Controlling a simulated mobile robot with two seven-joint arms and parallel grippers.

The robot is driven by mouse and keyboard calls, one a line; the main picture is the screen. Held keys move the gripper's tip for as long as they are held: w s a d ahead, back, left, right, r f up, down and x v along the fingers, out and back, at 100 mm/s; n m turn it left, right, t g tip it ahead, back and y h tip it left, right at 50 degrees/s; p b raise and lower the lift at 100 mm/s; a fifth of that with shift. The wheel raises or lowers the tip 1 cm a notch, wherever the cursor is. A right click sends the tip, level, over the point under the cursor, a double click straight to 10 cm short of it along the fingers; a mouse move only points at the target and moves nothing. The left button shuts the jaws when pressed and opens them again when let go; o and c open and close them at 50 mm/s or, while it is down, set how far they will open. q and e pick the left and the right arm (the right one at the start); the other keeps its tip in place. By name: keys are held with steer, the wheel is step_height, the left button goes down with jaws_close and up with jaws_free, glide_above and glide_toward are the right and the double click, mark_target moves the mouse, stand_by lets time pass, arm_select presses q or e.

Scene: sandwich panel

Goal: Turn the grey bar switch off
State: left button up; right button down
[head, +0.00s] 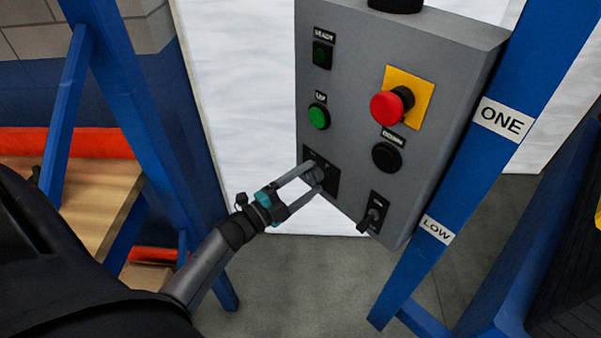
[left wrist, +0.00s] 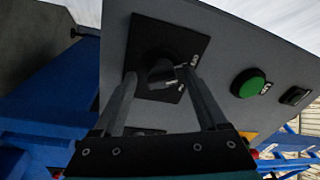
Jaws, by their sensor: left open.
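The grey bar switch (head: 315,174) is a rotary knob on a black square plate, low on the left of the grey control panel (head: 355,80). In the left wrist view the knob (left wrist: 161,73) shows between my fingertips, with pale marks beside it. My left gripper (head: 317,176) is open, with one finger on each side of the knob. It also shows in the left wrist view (left wrist: 159,76). I cannot tell whether the fingers touch the knob. The fingers partly hide the plate, and the knob's exact setting is hard to read. My right gripper is not in view.
The panel also carries a green button (head: 318,117), a red mushroom button (head: 387,107) on yellow, a black button (head: 386,156) and a small toggle switch (head: 373,215). Blue posts stand on both sides, the right one labelled ONE (head: 502,120). Floor is clear below.

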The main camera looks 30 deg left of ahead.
arm_select(q)
steer(key=v, duration=1.5)
steer(key=shift+s+p, duration=0.15)
steer(key=shift+p, duration=0.25)
steer(key=shift+f, duration=0.1)
steer(key=s+d+f+n+g+y+b, duration=0.1)
steer(key=s+f+n+g+y, duration=0.15)
steer(key=f, duration=0.55)
steer(key=s+d+f+n+g+y, duration=0.15)
steer(key=f+n, duration=0.25)
steer(key=f, duration=0.5)
steer(key=s+d+f+n+g+y+b, duration=0.1)
steer(key=s+f+n+g+y, duration=0.2)
steer(key=f, duration=0.5)
steer(key=s+d+f+n+g, duration=0.1)
steer(key=s+d+f+g, duration=0.2)
steer(key=s+f, duration=0.2)
steer(key=s+d+f+n+g+h+b, duration=0.1)
steer(key=s+d+f+n+g, duration=0.1)
steer(key=s, duration=0.6)
steer(key=s+d+f+n+g, duration=0.2)
steer(key=s+d+f+g, duration=0.2)
steer(key=f, duration=0.4)
steer(key=shift+s+d+g+b, duration=0.35)
steer(key=shift+s+g, duration=0.35)
steer(key=shift+s, duration=0.45)
